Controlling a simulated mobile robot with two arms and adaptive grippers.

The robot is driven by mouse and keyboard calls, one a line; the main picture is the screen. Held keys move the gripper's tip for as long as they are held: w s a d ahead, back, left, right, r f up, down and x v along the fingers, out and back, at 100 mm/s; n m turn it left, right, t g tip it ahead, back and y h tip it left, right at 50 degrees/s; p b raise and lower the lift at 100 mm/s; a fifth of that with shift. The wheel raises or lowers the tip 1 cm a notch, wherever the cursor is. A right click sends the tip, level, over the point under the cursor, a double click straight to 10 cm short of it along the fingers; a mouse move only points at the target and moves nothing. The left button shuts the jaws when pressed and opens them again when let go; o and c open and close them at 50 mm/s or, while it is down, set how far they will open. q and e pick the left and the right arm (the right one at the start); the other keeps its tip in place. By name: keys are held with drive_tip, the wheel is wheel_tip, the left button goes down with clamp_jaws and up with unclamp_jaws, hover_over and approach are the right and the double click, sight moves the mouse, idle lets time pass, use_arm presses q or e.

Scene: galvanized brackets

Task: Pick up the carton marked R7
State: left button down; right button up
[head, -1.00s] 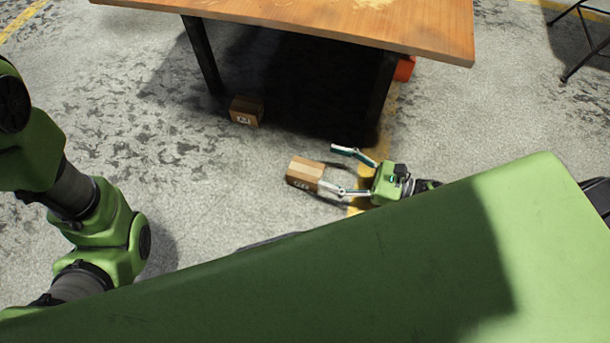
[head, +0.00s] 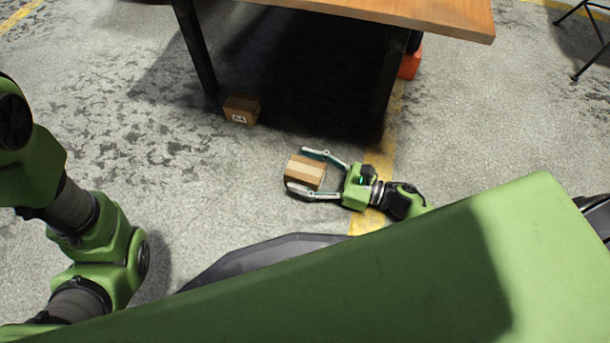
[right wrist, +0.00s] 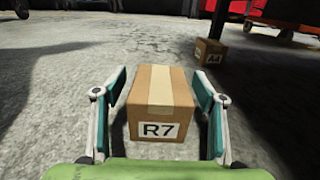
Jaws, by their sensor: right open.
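The carton marked R7 (right wrist: 160,103) is a brown box with a pale tape strip, standing on the concrete floor; its label faces my right wrist camera. In the head view the carton (head: 304,172) lies in front of the table. My right gripper (head: 305,171) is open, with one finger on each side of the carton. In the right wrist view the right gripper (right wrist: 160,110) shows a gap between each finger and the carton. My left arm shows at the left of the head view, but its gripper is out of view.
A second brown carton (head: 241,110), marked A4 or similar, sits on the floor by a table leg; it also shows in the right wrist view (right wrist: 210,52). The wooden table (head: 440,15) stands beyond. A red-orange object (head: 411,65) is behind its right leg. Floor left of the R7 carton is clear.

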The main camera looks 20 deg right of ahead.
drive_tip(key=c, duration=1.4)
drive_tip(key=shift+o, duration=0.2)
drive_tip(key=shift+r, duration=0.2)
